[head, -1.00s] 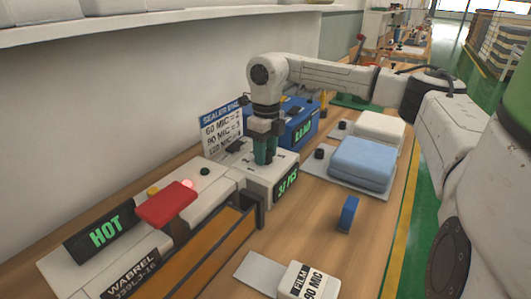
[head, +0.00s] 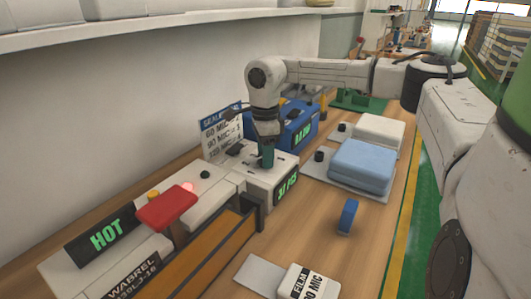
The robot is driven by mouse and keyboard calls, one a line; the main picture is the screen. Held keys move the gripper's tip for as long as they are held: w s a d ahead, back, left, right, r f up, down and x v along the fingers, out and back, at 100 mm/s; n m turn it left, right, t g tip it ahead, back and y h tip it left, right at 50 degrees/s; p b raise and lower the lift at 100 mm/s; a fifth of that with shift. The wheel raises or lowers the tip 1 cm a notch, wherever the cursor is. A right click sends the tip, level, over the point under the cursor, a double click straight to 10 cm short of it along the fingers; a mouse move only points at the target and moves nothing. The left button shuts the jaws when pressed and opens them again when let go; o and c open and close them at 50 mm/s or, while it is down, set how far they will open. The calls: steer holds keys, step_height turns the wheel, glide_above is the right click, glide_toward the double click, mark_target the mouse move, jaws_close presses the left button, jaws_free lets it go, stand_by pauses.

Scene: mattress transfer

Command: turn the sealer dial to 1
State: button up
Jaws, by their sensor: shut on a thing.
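The sealer (head: 130,259) is a long pale machine on the left of the bench, with a black display reading HOT in green and a red-topped lever. Its white end box (head: 250,190) stands at the right end, with a small green readout on its front. My gripper (head: 267,163) points down onto the top of this box, with its teal fingertips close together. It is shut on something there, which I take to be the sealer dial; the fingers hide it. The dial's marks and setting cannot be read.
A settings sign (head: 219,135) stands behind the box, partly covered by my arm. A blue box (head: 297,131) with a green readout is just behind. Blue (head: 362,165) and white (head: 380,130) folded stacks lie right. A film label block (head: 309,283) and small blue item (head: 348,215) are in front.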

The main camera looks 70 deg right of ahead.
steer(key=shift+n, duration=0.6)
steer(key=o, duration=1.1)
steer(key=shift+c, duration=0.2)
step_height(320, 180, up, 11)
steer(key=shift+d+p, duration=0.15)
steer(key=shift+p, duration=0.2)
steer(key=shift+w+f, duration=0.1)
steer(key=shift+f, duration=0.05)
